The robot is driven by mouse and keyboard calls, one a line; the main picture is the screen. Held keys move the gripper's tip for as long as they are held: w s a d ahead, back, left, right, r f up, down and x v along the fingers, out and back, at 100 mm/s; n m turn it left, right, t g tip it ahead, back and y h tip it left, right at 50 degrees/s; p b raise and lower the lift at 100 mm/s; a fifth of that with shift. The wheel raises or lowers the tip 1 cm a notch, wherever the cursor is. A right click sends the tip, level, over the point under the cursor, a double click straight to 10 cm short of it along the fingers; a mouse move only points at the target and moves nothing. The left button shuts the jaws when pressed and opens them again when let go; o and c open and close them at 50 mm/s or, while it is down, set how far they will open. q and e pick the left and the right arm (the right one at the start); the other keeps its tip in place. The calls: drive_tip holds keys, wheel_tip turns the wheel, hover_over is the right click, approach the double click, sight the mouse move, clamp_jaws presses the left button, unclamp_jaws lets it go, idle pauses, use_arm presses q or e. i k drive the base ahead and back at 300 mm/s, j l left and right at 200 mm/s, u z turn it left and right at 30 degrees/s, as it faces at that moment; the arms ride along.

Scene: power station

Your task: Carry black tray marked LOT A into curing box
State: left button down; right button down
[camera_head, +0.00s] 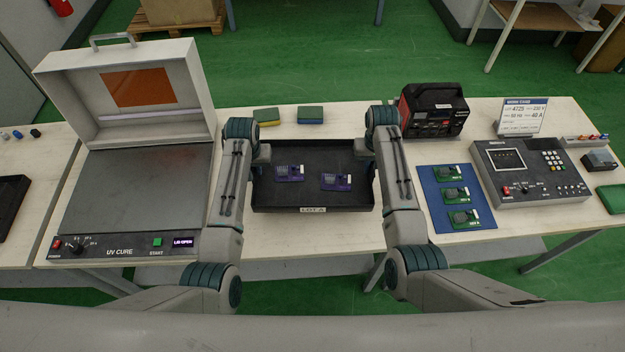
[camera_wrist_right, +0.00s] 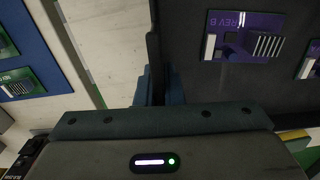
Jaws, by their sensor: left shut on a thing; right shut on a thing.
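The black tray (camera_head: 312,194) marked LOT A is in the middle of the table, with two purple circuit boards (camera_head: 289,173) lying in it. My left gripper (camera_head: 259,160) is shut on its left wall. My right gripper (camera_head: 368,158) is shut on its right wall; in the right wrist view the gripper (camera_wrist_right: 152,88) straddles the tray wall (camera_wrist_right: 153,50). The curing box (camera_head: 135,190), labelled UV CURE, stands to the left with its lid (camera_head: 130,92) raised and its display reading LID OPEN. I cannot tell whether the tray touches the table.
Two sponges (camera_head: 310,115) lie behind the tray. A blue mat (camera_head: 437,220) with green boards, a black power unit (camera_head: 433,110) and a grey tester (camera_head: 530,175) are to the right. Bare table (camera_head: 300,235) shows in front of the tray.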

sight(139, 186)
drive_tip(key=j+u, duration=0.1)
drive_tip(key=j, duration=2.5)
drive_tip(key=i, duration=0.05)
